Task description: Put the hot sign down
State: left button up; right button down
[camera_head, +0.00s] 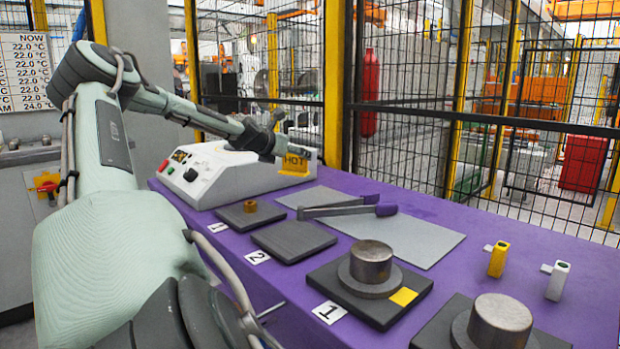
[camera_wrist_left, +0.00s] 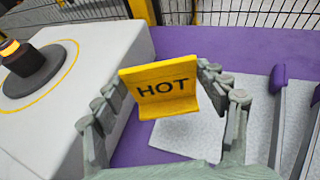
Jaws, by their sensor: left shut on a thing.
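The hot sign is a small yellow bent plate with the black word HOT. It shows in the head view (camera_head: 294,163), in front of the white machine's right end, and large in the left wrist view (camera_wrist_left: 165,88). My left gripper (camera_wrist_left: 168,95) is shut on the hot sign, with one finger at each side edge of it. In the head view the left gripper (camera_head: 285,150) reaches in from the left. The sign looks held above the purple table (camera_head: 450,230); the gap below it is hard to judge. My right gripper is not in view.
The white machine (camera_head: 235,172) stands left of the sign. A grey mat (camera_head: 425,243) bears tongs with purple handles (camera_head: 345,209). A yellow block (camera_head: 498,259) and a white block (camera_head: 558,280) stand right. A mesh fence runs behind.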

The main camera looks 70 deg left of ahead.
aim_at(306, 161)
pick_arm(q)
jog(key=w+f, duration=0.1)
jog(key=w, duration=0.1)
jog(key=w+f, duration=0.1)
jog(key=w+f+p, duration=0.1)
jog(key=w, duration=0.1)
jog(key=shift+w+a+f, duration=0.2)
jog(key=shift+w, duration=0.1)
jog(key=shift+f, duration=2)
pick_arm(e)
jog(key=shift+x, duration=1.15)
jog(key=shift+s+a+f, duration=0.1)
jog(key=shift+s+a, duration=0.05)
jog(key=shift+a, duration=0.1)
pick_arm(q)
jog(key=shift+f+b, duration=0.15)
jog(key=shift+b, duration=0.2)
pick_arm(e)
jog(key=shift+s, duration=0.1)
pick_arm(q)
jog(key=o, duration=1.1)
jog(key=shift+o, duration=0.2)
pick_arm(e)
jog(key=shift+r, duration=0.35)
